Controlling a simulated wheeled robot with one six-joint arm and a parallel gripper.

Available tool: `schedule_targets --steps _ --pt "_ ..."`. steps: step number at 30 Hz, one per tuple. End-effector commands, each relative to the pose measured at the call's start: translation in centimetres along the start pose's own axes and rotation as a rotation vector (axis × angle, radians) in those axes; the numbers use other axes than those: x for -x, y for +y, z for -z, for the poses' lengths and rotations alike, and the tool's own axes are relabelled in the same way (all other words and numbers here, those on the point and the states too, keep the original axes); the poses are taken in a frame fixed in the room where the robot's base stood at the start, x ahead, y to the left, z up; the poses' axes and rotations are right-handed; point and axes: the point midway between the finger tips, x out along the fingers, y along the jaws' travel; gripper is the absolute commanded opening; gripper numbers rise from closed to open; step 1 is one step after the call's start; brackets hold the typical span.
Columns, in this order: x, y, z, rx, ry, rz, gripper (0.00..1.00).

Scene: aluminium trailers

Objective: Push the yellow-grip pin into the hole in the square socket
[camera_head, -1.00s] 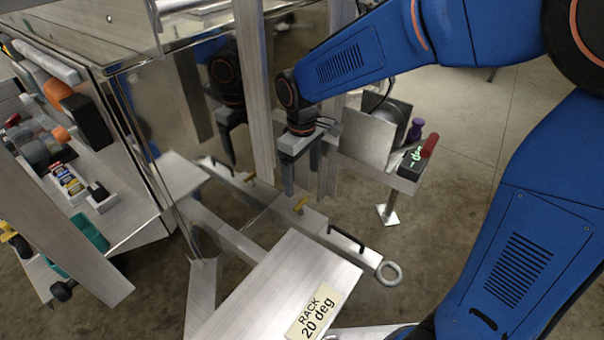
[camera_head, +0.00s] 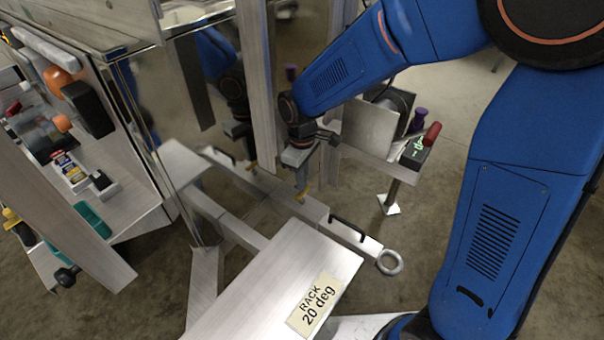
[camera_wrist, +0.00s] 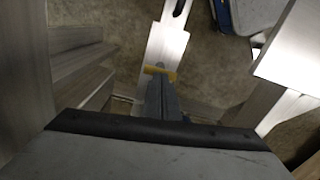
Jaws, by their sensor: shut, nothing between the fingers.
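The yellow-grip pin (camera_head: 298,197) stands at the top of the square socket (camera_head: 315,210), a metal tube running diagonally through the middle of the head view. Only its yellow crossbar shows; how deep its shank sits is hidden. My gripper (camera_head: 302,190) points down over the pin, its fingers shut together with nothing between them. In the wrist view the yellow crossbar (camera_wrist: 171,75) sticks out on both sides of the fingertips (camera_wrist: 158,78). The tips are on or just above the crossbar; I cannot tell whether they touch it. The fingers cover the hole.
A bar with a black handle (camera_head: 347,229) and an eye ring (camera_head: 390,262) extends from the socket. The rack (camera_head: 265,285) stands in front. A metal upright (camera_head: 257,85) rises beside my gripper. A small stand (camera_head: 400,155) carries a red-handled item behind.

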Motion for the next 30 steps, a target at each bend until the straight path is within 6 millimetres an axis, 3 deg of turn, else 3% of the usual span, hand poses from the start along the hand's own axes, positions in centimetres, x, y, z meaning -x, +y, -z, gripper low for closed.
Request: schedule_targets --steps 6,30 --pt "-1.0 0.0 -0.1 0.0 -0.001 0.001 0.0" --pt "-1.6 0.0 0.0 0.0 0.0 0.0 0.0"
